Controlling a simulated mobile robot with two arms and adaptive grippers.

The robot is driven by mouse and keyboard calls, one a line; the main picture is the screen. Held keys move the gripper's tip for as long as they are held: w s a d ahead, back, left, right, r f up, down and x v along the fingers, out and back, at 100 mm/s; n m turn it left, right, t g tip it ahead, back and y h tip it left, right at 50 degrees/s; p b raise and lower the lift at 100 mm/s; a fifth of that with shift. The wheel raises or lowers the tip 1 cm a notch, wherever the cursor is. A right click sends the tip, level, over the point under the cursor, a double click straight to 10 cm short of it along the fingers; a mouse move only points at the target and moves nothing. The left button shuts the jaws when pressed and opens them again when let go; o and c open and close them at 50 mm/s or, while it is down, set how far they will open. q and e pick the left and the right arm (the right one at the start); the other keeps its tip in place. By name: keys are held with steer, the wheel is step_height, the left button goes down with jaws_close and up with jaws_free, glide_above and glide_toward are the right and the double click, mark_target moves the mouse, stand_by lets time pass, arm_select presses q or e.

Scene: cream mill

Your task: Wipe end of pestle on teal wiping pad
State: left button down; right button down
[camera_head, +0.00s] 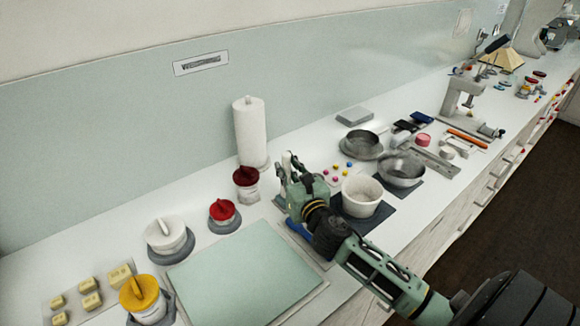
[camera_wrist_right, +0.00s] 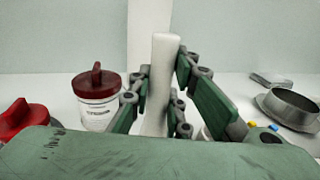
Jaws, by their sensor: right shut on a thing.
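My right gripper (camera_head: 289,165) is above the counter, between the white paper roll and the white mortar (camera_head: 361,196). It is shut on a pale, upright pestle (camera_wrist_right: 162,75), which shows between the fingers in the right wrist view. The pestle's lower end is hidden there, and the gripper mostly hides the pestle in the head view. A large pale teal pad (camera_head: 245,277) lies flat at the front left of the gripper. The pestle is apart from its bare surface. A blue item (camera_head: 298,228), partly hidden, lies beneath my right arm. My left gripper is not in view.
A dark-red-lidded jar (camera_head: 246,182), a red-lidded jar (camera_head: 223,213), a white-lidded jar (camera_head: 168,238) and a yellow-lidded jar (camera_head: 142,297) stand around the pad. The paper roll (camera_head: 250,135) stands behind. Metal pans (camera_head: 401,170) are at right. The pad's top is clear.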

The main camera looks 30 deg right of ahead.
steer(key=shift+a, duration=0.35)
steer(key=shift+d, duration=1.25)
steer(key=shift+a+p, duration=0.35)
steer(key=shift+a, duration=0.9)
steer(key=shift+d, duration=1.25)
step_height(320, 180, up, 6)
steer(key=p, duration=0.6)
